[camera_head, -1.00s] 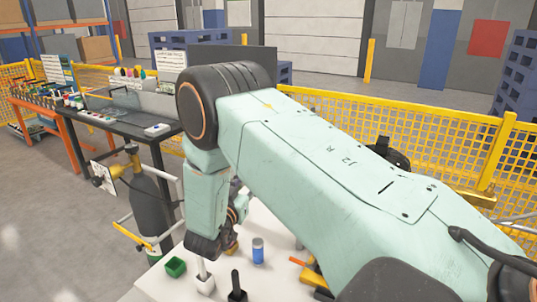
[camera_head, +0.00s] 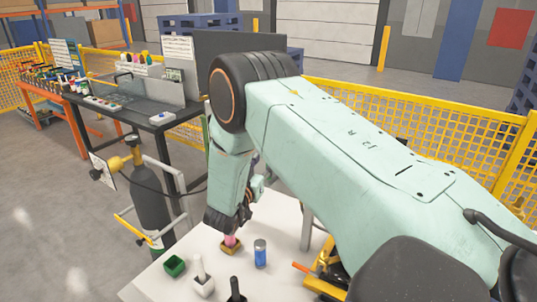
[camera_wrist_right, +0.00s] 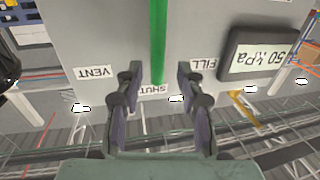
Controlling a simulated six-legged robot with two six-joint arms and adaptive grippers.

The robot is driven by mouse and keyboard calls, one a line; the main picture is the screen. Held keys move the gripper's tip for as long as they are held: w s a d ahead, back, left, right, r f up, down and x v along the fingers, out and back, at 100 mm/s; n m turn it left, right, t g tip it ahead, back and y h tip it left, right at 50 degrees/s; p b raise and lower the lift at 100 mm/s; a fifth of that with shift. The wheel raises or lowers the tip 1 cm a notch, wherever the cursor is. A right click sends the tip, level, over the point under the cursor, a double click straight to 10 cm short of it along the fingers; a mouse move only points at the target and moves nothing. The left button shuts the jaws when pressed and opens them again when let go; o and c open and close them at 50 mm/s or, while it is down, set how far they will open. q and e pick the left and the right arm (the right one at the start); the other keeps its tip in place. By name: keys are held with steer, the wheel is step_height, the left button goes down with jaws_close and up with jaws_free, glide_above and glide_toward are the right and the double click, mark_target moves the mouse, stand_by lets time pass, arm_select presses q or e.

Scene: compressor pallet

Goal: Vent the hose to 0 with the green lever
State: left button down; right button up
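In the right wrist view, which looks upside down, a green lever (camera_wrist_right: 158,40) runs down a grey panel (camera_wrist_right: 205,25), its end near the SHUT label (camera_wrist_right: 153,90). The VENT label (camera_wrist_right: 95,72) is to the left and the FILL label (camera_wrist_right: 203,64) to the right. My right gripper (camera_wrist_right: 157,78) is open, its dark fingers on either side of the lever's end with visible gaps. A display (camera_wrist_right: 262,54) shows a kPa reading, seemingly 50. In the head view my right arm hides the panel and lever. My left gripper is not in view.
A white table (camera_head: 215,265) holds a green box (camera_head: 175,266), a blue can (camera_head: 260,254) and several small holders. A dark gas cylinder (camera_head: 150,205) stands left of it. A dark bench (camera_head: 125,112) is behind. A yellow mesh fence (camera_head: 400,115) runs along the back.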

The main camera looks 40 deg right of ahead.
steer(key=x, duration=0.3)
steer(key=shift+s+d, duration=0.2)
steer(key=shift+d, duration=0.3)
steer(key=shift+w+a+r, duration=0.1)
steer(key=shift+w+a, duration=0.15)
steer(key=shift+w, duration=0.1)
steer(key=shift+s+d, duration=0.15)
steer(key=shift+d, duration=0.35)
steer(key=c, duration=0.4)
steer(key=shift+a, duration=0.15)
steer(key=shift+c, duration=1.3)
steer(key=shift+w+a, duration=0.1)
steer(key=shift+w, duration=0.1)
jaws_close()
steer(key=shift+s, duration=0.1)
